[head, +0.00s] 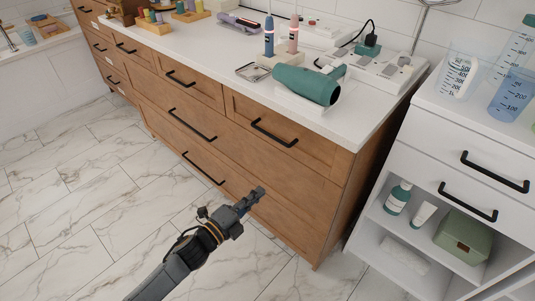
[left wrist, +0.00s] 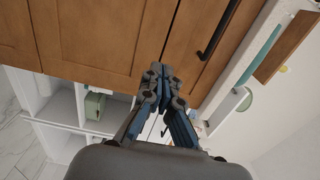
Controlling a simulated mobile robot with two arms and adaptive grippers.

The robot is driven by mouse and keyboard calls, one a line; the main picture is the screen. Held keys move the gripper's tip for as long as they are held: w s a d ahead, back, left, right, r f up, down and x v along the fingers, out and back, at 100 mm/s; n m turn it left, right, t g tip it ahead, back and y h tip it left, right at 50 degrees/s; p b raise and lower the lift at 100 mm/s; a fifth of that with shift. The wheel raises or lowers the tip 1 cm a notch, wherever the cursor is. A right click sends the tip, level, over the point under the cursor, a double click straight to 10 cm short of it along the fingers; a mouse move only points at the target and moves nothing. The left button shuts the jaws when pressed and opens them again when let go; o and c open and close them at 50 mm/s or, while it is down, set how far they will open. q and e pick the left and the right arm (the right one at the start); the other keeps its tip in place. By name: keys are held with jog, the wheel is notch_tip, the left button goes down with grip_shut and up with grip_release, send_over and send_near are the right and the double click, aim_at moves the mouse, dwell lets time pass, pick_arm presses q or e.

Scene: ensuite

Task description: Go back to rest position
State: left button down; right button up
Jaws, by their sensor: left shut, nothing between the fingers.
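My left gripper (head: 250,199) reaches in from the bottom of the head view. It is shut and empty, in front of the lower drawers of the wooden cabinet (head: 320,185). In the left wrist view the closed fingers (left wrist: 158,72) point towards the wooden drawer fronts (left wrist: 110,35). I cannot tell from these views whether the fingertips touch the wood. My right gripper is not in view.
A teal hair dryer (head: 306,84), two electric toothbrushes (head: 269,38) and a power strip (head: 383,72) are on the white countertop. A white shelf unit (head: 425,125) stands at right with a green box (head: 462,236). The marble floor (head: 70,200) at left is clear.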

pick_arm(q)
jog(key=s+a+f+n+y, duration=0.2)
jog(key=a+f+n+y, duration=0.4)
jog(key=f+n, duration=0.35)
jog(key=s+a+f+n+g+y, duration=0.25)
jog(key=s+f+n+g, duration=0.2)
jog(key=s+f, duration=0.35)
jog(key=s+a+f+n+g+y, duration=0.25)
jog(key=s+a+f+n, duration=0.2)
jog(key=s+f, duration=0.3)
jog(key=s+a+f+n+g+p, duration=0.2)
jog(key=s+p, duration=0.6)
jog(key=s, duration=0.6)
jog(key=s+a+f+n+g+p, duration=0.2)
jog(key=s+p, duration=0.6)
jog(key=s, duration=0.6)
jog(key=shift+s+f+n+g, duration=0.25)
jog(key=shift+f+n+g, duration=0.1)
jog(key=shift+f+g, duration=0.6)
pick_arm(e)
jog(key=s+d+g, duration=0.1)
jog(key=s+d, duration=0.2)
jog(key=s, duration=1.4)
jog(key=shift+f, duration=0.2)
